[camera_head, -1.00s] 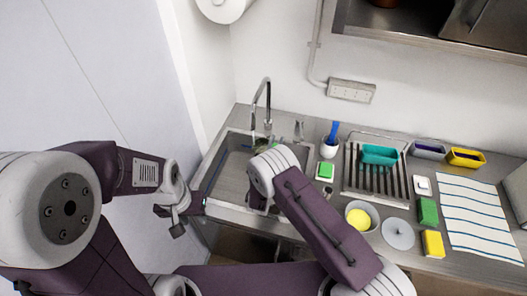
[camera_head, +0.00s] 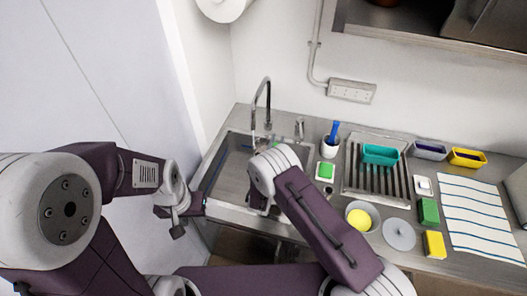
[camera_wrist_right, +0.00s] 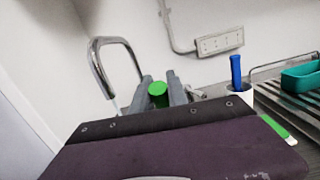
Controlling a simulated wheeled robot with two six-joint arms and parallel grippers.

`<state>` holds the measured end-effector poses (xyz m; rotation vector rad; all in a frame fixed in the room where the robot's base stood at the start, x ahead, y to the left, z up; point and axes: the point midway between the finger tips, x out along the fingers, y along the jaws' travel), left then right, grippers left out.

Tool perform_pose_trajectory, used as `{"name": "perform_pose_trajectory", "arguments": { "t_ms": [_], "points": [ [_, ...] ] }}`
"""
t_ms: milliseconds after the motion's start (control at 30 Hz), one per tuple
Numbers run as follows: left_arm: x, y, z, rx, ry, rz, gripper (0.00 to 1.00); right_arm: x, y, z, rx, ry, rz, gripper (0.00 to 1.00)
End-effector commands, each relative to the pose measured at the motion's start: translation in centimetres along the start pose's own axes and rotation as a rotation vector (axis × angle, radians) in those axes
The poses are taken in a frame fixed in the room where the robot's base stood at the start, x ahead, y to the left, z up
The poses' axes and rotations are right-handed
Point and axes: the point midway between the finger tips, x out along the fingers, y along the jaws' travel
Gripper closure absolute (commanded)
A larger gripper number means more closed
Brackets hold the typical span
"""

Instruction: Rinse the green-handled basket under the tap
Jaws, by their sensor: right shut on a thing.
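The tap (camera_head: 267,92) arches over the sink (camera_head: 236,172) at the back left of the counter; it also shows in the right wrist view (camera_wrist_right: 127,50). My right gripper (camera_wrist_right: 162,84) is shut on the green handle of the basket (camera_wrist_right: 158,95). In the head view this gripper is mostly hidden behind my right wrist, close to the tap's spout. The basket's mesh is almost entirely hidden, and I cannot tell whether water touches it. My left gripper (camera_head: 202,201) is at the sink's left front edge, apart from the basket; its jaws are unclear.
A bowl (camera_head: 361,215), a grey lid (camera_head: 398,234) and a striped cloth (camera_head: 478,215) lie further right.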

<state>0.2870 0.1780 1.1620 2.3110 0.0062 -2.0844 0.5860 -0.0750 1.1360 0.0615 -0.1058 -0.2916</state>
Motion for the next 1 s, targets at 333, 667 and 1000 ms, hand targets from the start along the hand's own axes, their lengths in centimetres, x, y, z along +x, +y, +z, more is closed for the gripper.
{"name": "perform_pose_trajectory", "arguments": {
  "t_ms": [333, 667, 1000],
  "points": [
    [-0.8, 0.0, -0.1, 0.0, 0.0, 0.0, 0.64, -1.3, -0.8, 0.4, -0.001, 0.002, 0.0, 1.0],
    [-1.9, 0.0, -0.2, 0.0, 0.0, 0.0, 0.64, -4.0, -2.6, 0.8, -0.001, 0.001, 0.0, 1.0],
    [-2.7, 0.1, -0.3, 0.0, 0.0, 0.0, 0.64, -6.5, -4.3, 1.0, 0.0, 0.0, 0.001, 1.0]
  ]
}}
